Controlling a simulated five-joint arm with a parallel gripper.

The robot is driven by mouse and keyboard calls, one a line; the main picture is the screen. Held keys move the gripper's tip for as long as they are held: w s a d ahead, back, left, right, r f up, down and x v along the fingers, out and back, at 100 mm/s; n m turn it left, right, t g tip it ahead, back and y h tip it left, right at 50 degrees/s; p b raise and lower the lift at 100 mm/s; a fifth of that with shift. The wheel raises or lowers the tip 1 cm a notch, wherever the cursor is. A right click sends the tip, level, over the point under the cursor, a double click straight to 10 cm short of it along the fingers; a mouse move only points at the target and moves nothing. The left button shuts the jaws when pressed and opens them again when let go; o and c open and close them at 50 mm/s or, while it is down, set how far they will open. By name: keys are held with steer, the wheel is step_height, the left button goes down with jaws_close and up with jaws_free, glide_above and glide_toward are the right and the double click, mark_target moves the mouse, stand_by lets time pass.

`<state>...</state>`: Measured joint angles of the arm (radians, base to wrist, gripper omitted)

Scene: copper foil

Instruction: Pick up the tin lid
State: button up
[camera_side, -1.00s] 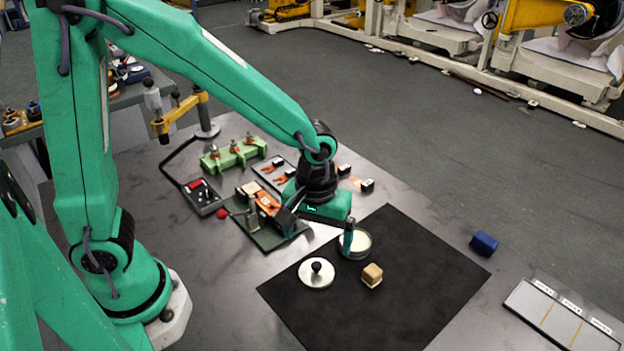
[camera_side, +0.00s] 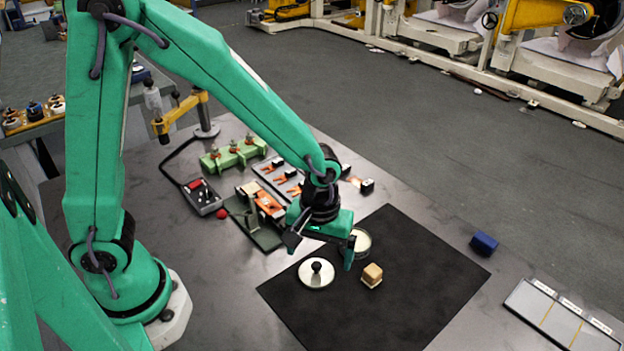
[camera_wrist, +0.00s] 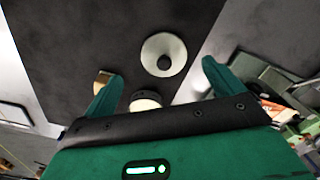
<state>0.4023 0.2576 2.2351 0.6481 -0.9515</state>
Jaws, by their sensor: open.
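The tin lid (camera_side: 316,274) is a round, pale metal disc with a black knob on top. It lies flat on the black mat (camera_side: 400,310). In the wrist view the lid (camera_wrist: 152,50) shows beyond the fingertips, between their lines. My gripper (camera_side: 322,252) is open and empty, above the mat just behind the lid and apart from it. Its two fingers show in the wrist view (camera_wrist: 162,78). A round tin with a pale inside (camera_side: 363,240) stands behind my right-hand finger, partly hidden by it. In the wrist view the tin (camera_wrist: 145,100) shows near the gripper's palm.
A small tan and cream block (camera_side: 372,275) sits on the mat right of the lid. A blue block (camera_side: 484,243) lies off the mat to the right. A green fixture (camera_side: 233,154) and a clamp stand with tools crowd the left. The front of the mat is clear.

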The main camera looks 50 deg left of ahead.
mark_target(316, 266)
steer(key=f, duration=0.3)
steer(key=shift+s+a+f, duration=0.15)
steer(key=shift+s+a, duration=0.05)
steer(key=shift+s, duration=0.05)
steer(key=shift+f, duration=0.85)
steer(key=c, duration=1)
